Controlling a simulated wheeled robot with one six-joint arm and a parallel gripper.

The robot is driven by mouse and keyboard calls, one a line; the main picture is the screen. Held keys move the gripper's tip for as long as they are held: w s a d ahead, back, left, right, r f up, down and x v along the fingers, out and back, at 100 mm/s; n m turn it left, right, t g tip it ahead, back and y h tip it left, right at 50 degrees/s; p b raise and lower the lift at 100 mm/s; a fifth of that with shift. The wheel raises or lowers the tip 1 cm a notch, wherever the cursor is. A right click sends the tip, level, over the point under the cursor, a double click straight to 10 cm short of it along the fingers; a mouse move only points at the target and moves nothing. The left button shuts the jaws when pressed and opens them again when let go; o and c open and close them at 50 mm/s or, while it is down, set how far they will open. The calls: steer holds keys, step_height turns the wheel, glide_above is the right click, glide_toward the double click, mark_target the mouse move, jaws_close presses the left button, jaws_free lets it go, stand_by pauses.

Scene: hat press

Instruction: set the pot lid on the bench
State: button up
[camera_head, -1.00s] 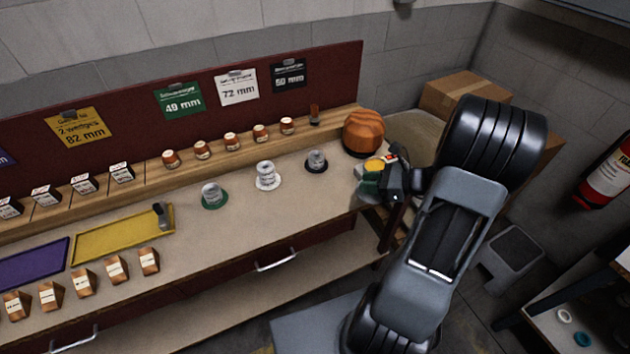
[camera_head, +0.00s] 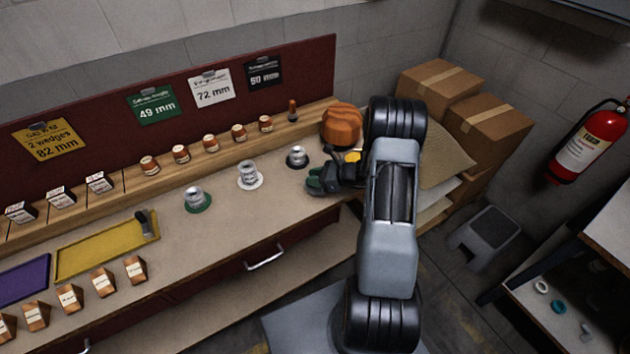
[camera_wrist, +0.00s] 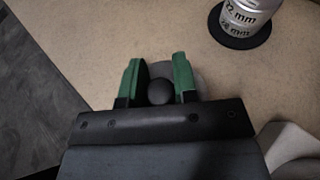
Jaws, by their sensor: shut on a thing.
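My gripper (camera_head: 318,184) is over the right end of the bench (camera_head: 255,215). In the wrist view its two green fingertips (camera_wrist: 158,78) are shut on the dark round knob of the pot lid (camera_wrist: 160,93). A little of the lid's grey disc shows around the fingers; the rest is hidden behind them. In the head view I cannot make out the lid at the gripper. Below the fingers is bare bench top, with its edge to the left in the wrist view. I cannot tell whether the lid touches the bench.
A metal weight on a black disc (camera_head: 297,157) stands close by, and it also shows in the wrist view (camera_wrist: 245,20). Weights on white (camera_head: 249,176) and green (camera_head: 197,200) discs stand farther left. An orange wooden block (camera_head: 341,126) is behind my gripper. Cardboard boxes (camera_head: 487,128) stand right.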

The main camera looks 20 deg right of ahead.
steer(key=shift+f, duration=1.05)
steer(key=shift+f, duration=0.15)
steer(key=o, duration=0.9)
steer(key=shift+o, duration=0.2)
